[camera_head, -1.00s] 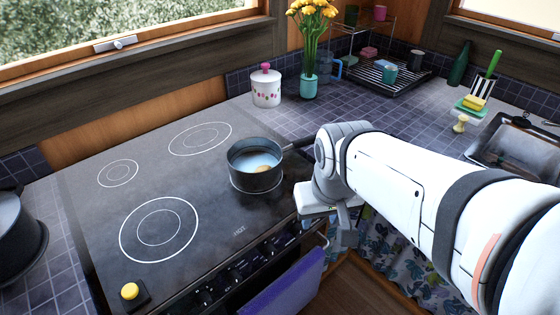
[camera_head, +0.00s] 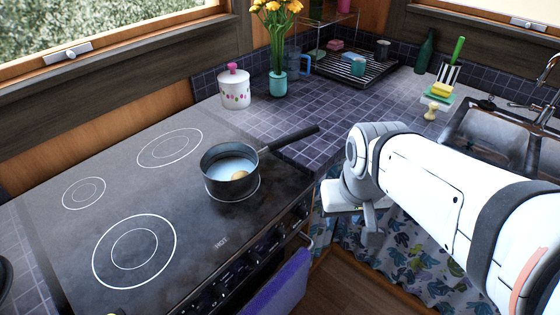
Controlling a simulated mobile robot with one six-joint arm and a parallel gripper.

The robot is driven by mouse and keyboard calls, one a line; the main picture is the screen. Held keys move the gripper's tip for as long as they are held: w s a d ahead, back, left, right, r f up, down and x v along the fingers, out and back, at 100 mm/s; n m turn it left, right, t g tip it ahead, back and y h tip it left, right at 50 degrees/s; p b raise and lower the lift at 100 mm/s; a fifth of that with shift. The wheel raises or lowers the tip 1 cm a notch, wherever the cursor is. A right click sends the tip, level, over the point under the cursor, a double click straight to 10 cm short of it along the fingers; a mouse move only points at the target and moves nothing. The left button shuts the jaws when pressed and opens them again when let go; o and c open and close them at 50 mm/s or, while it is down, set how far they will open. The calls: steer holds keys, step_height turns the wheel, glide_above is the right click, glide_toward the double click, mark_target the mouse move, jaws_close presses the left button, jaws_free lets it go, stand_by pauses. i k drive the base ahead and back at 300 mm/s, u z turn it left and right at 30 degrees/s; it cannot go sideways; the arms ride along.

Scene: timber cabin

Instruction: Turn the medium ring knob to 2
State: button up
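The stove (camera_head: 70,240) has a black glass top with several white ring marks of different sizes. Its control knobs (camera_head: 238,270) are in a row on the dark front panel, small and dim; I cannot read their settings or tell which is the medium ring's. A dark saucepan (camera_head: 231,172) with liquid and an egg-like thing in it stands on the front right ring. My gripper (camera_head: 371,226) hangs to the right of the stove's front, apart from the knobs. Its fingers are small and partly hidden, so I cannot tell if it is open or shut.
A purple towel (camera_head: 276,287) hangs on the oven handle below the knobs. The pan's handle (camera_head: 293,138) points right over the counter. A white pot (camera_head: 234,89), a flower vase (camera_head: 277,83) and a dish rack (camera_head: 356,69) stand behind. A sink (camera_head: 485,134) is at right.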

mark_target(279, 236)
steer(key=z, duration=0.2)
steer(key=k, duration=0.5)
steer(key=u, duration=0.45)
steer(key=i, duration=0.5)
steer(key=u, duration=0.45)
steer(key=k, duration=0.85)
steer(key=z, duration=0.25)
steer(key=i, duration=0.5)
steer(key=u, duration=0.05)
